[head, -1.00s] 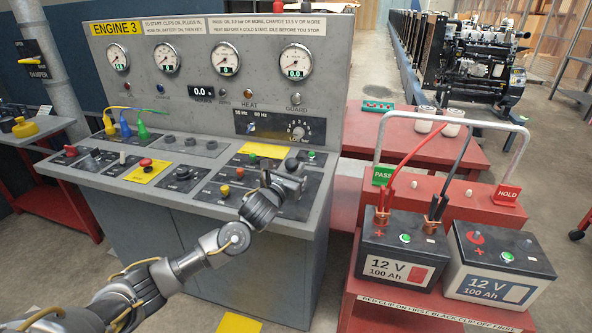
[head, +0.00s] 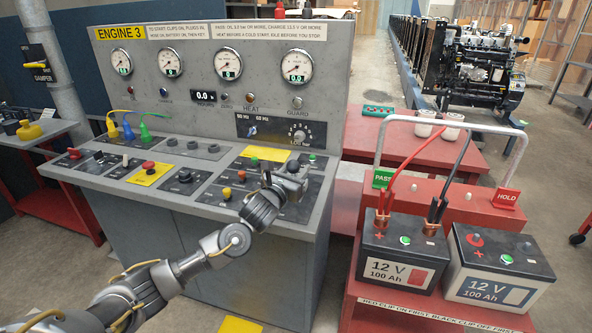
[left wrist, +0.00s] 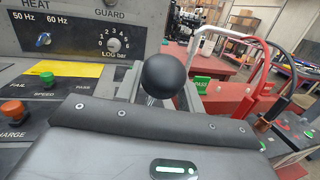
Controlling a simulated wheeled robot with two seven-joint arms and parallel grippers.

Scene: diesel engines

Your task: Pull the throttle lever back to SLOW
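The throttle lever's black ball knob (left wrist: 163,76) stands in the middle of the left wrist view on a thin metal stem. In the head view the knob (head: 293,166) is small and dark at the right of the sloped console top. My left gripper (head: 285,181) is at the knob. In the left wrist view its two grey fingers lie apart, one each side of the stem, and the ball covers part of their inner edges. I see a gap between fingers and stem, so it looks open. The lever's SLOW marking is not readable. My right gripper is not in view.
A green button (left wrist: 82,83) and an orange button (left wrist: 14,109) lie left of the gripper. The upright gauge panel (head: 215,70) rises behind. A red stand with two batteries (head: 402,256) and cable clips is close on the right.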

